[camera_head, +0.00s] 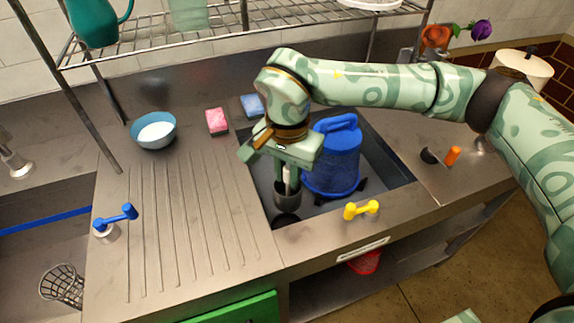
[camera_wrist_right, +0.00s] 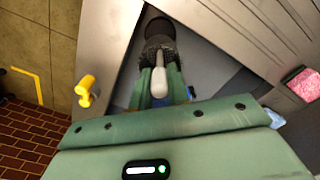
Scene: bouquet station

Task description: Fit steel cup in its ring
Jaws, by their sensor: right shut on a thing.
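The steel cup (camera_head: 287,197) is dark grey and hangs below my right gripper (camera_head: 287,180), over the front left part of the sink. My right gripper is shut on a pale upright piece at the cup; in the right wrist view this white piece (camera_wrist_right: 158,82) lies between the fingers. The cup shows there as a dark grainy body (camera_wrist_right: 160,48) beyond the fingertips. A black round shape (camera_head: 285,220), possibly the ring, lies just below the cup in the head view; the cup appears above it, though I cannot tell the gap. My left gripper is not in view.
A large blue jug (camera_head: 333,160) stands in the sink close to the right of the cup. A yellow tap handle (camera_head: 361,210) is on the front edge. A blue bowl (camera_head: 153,130), a pink sponge (camera_head: 217,122) and a blue sponge (camera_head: 251,105) lie behind. The ribbed drainboard (camera_head: 175,225) is clear.

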